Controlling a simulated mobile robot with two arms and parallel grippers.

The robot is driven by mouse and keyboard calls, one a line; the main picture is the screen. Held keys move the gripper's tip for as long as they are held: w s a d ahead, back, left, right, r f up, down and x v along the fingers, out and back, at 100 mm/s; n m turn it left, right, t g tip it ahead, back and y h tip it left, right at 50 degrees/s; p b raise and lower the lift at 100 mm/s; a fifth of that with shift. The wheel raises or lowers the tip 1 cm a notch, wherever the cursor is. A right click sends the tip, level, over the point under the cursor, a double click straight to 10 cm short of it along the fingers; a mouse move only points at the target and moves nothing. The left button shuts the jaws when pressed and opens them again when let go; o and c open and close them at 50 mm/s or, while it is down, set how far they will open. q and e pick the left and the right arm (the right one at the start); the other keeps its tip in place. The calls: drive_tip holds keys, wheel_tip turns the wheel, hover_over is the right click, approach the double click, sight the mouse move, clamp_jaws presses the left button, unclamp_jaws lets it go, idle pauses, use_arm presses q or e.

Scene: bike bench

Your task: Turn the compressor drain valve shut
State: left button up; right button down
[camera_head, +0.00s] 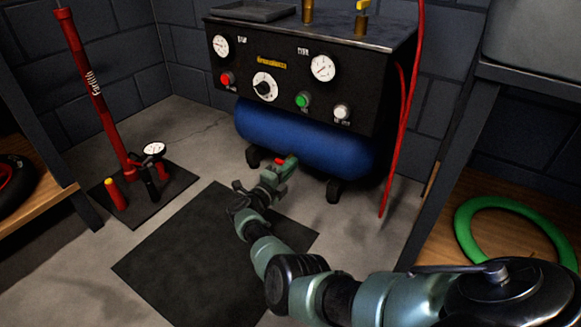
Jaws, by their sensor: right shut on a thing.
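The compressor has a blue tank (315,143) under a black control panel (290,85) and stands against the back wall. A small red piece, apparently the drain valve (280,160), shows low at the tank's front. My right gripper (283,165) reaches up from the lower right and is shut on this valve. The gripper hides most of the valve, so I cannot tell how far its handle is turned. My left gripper is out of view.
A red floor pump (92,90) stands at the left. A dark mat (190,255) lies on the floor below my right arm. A red hose (411,95) hangs at the compressor's right. A green ring (470,225) lies on the wooden shelf at the right.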

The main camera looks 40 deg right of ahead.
drive_tip(key=shift+a+f, duration=0.1)
drive_tip(key=c, duration=1.5)
unclamp_jaws()
drive_tip(key=shift+s+a+p, duration=0.1)
drive_tip(key=shift+a+p, duration=0.2)
drive_tip(key=p+v, duration=0.3)
drive_tip(key=v, duration=0.4)
